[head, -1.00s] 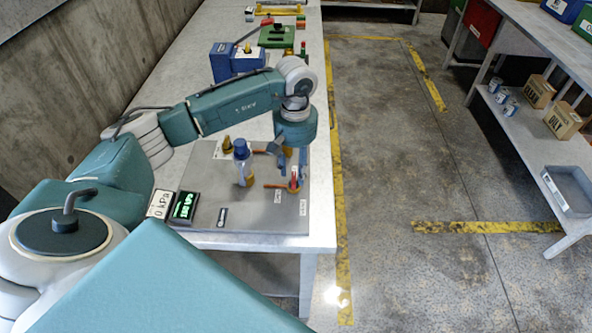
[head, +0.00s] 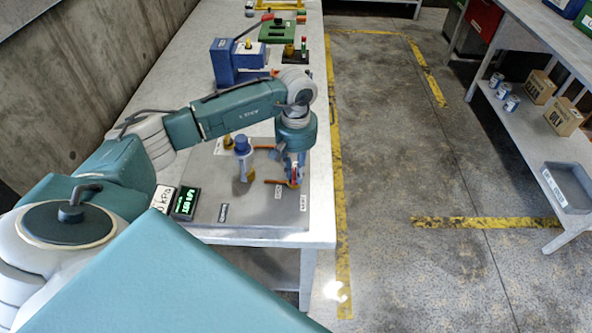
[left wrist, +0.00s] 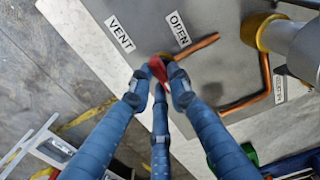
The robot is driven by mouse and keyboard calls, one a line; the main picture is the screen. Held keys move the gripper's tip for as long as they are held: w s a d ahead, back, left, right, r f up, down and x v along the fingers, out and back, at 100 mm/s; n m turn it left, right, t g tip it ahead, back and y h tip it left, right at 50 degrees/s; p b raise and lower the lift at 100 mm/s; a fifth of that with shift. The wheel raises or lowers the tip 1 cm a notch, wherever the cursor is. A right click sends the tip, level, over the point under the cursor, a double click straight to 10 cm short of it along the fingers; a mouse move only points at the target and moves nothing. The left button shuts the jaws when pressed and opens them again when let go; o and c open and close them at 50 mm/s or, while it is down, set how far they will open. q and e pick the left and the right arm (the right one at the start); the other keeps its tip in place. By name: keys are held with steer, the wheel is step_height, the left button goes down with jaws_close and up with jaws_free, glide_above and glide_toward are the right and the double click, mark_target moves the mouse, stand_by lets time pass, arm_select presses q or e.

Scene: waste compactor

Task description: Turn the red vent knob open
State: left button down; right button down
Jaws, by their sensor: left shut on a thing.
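The red vent knob (left wrist: 156,68) is pinched between the blue fingers of my left gripper (left wrist: 158,77) in the left wrist view. It sits over an orange pipe on the grey panel (head: 250,208). VENT (left wrist: 119,34) and OPEN (left wrist: 179,29) labels lie beside it. In the head view my left gripper (head: 293,177) reaches down to the panel's right side, and the fingers hide most of the knob. How far the knob is turned cannot be told. My right gripper is in neither view.
A blue-topped grey cylinder (head: 243,155) stands on the panel left of my gripper. A green-lit readout (head: 185,203) is at the panel's left front. A blue machine (head: 237,63) and green block (head: 278,31) stand farther back. The floor right of the bench is clear.

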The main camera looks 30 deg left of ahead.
arm_select(q)
steer(key=shift+f+b, duration=0.1)
steer(key=shift+b, duration=0.2)
steer(key=shift+w+f+n+b, duration=0.1)
steer(key=shift+n+b, duration=0.8)
steer(key=shift+n, duration=0.2)
steer(key=n+b, duration=0.2)
steer(key=shift+a+n, duration=0.1)
steer(key=shift+n, duration=0.3)
steer(key=n+b, duration=0.2)
steer(key=n, duration=0.1)
steer(key=shift+n, duration=0.3)
steer(key=n+b, duration=0.2)
steer(key=n, duration=0.2)
steer(key=shift+a, duration=0.15)
steer(key=n, duration=0.1)
steer(key=n+b, duration=0.1)
steer(key=n, duration=0.3)
steer(key=shift+a+r, duration=0.1)
steer(key=shift+r, duration=0.15)
steer(key=shift+n+b, duration=0.3)
steer(key=c, duration=1.6)
jaws_free()
steer(key=shift+c, duration=0.2)
